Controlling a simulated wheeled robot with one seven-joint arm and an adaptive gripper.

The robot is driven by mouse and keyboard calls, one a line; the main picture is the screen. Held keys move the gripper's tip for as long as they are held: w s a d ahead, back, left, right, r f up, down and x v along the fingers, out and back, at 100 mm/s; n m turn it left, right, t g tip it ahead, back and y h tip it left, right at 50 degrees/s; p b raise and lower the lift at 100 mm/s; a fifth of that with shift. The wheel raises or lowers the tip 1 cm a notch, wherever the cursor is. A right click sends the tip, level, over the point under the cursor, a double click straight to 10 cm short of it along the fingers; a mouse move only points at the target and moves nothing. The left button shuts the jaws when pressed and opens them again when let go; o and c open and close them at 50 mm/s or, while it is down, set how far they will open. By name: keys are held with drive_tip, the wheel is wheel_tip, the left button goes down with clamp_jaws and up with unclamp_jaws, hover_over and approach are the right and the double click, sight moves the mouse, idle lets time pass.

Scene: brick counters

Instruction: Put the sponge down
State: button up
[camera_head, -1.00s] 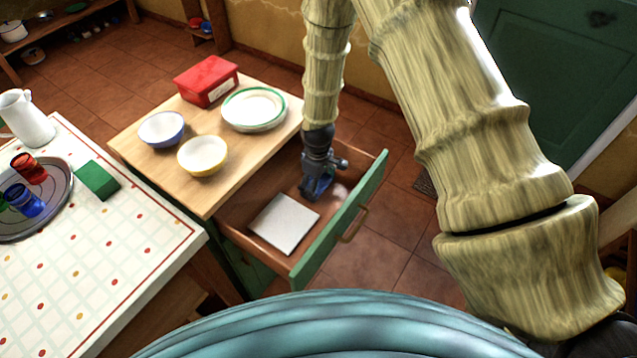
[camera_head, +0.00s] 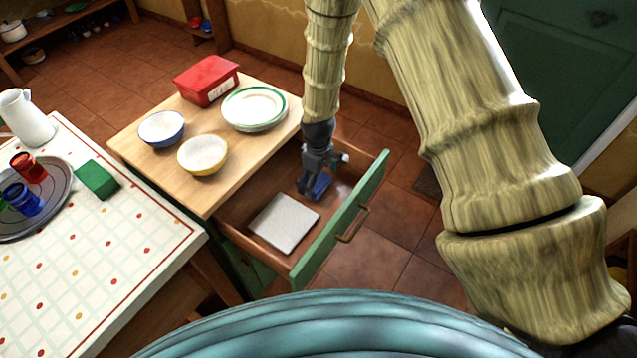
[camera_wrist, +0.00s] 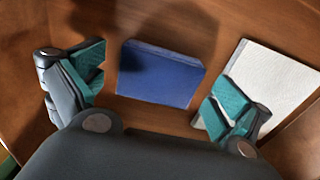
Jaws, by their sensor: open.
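The blue sponge (camera_head: 320,186) lies flat on the wooden bottom of the open drawer (camera_head: 238,213), toward its back end. In the wrist view the blue sponge (camera_wrist: 160,74) shows whole, with clear gaps to both fingers. My gripper (camera_head: 309,190) points down into the drawer just above the sponge. It also shows in the wrist view (camera_wrist: 158,88), with its teal-padded fingers spread wide and nothing between them in its grasp. In the head view the gripper hides part of the sponge.
A white square item (camera_head: 284,223) lies in the drawer beside the sponge. The green drawer front (camera_head: 340,220) rises on the right. On the wooden counter stand a yellow bowl (camera_head: 202,156), a blue bowl (camera_head: 161,129), plates (camera_head: 254,108) and a red box (camera_head: 206,82). A green block (camera_head: 97,180) lies on the left table.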

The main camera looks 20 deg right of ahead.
sight(318, 182)
wheel_tip(318, 182, up, 10)
drive_tip(key=b, duration=0.1)
idle(0.4)
idle(0.5)
